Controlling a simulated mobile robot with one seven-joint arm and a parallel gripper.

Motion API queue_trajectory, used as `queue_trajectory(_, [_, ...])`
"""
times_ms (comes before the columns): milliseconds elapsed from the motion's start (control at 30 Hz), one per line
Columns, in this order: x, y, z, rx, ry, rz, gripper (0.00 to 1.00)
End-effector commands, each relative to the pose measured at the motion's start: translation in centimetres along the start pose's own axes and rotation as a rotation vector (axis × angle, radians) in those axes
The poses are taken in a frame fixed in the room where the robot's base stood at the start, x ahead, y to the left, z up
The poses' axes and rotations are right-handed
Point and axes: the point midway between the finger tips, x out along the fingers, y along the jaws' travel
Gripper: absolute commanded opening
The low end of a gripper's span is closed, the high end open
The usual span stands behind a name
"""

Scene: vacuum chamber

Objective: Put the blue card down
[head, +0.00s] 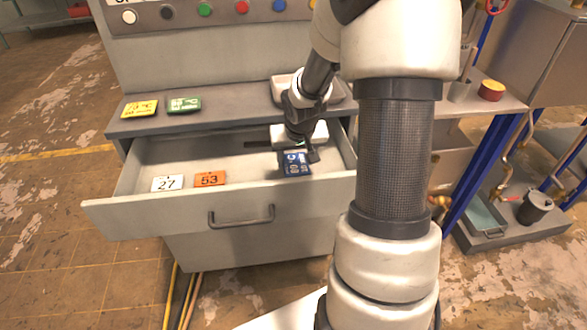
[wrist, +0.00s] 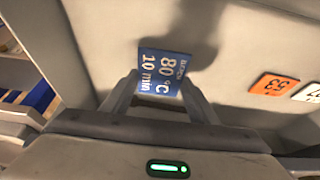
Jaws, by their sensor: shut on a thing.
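The blue card (head: 295,163) is at the right part of the open drawer (head: 240,207). In the wrist view the blue card (wrist: 163,72) reads "80 °C 10 min" and sits between my fingertips. My gripper (head: 300,152) is shut on the card, and its fingers (wrist: 158,88) are on either side of it. The card appears over the drawer floor, with a shadow beside it; I cannot tell whether it touches the floor.
A white card "27" (head: 167,183) and an orange card "53" (head: 209,179) lie in the drawer's left part. A yellow card (head: 139,109) and a green card (head: 184,105) lie on the ledge above. The drawer's middle floor is clear.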

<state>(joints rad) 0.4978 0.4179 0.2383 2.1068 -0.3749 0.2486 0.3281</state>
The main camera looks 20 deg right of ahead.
Motion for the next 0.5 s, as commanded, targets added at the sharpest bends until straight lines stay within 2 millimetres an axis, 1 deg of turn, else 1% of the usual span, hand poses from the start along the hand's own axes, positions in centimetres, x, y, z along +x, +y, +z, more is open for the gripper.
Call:
queue_trajectory(33, [1.3, -0.1, 0.6, -0.003, -0.003, 0.0, 0.32])
queue_trajectory(133, [2.5, -0.1, 1.1, -0.002, -0.002, -0.001, 0.32])
queue_trajectory(400, [2.5, 0.0, 1.1, -0.001, 0.0, 0.0, 0.32])
queue_trajectory(500, [2.8, 0.0, 1.2, -0.001, 0.0, 0.0, 0.32])
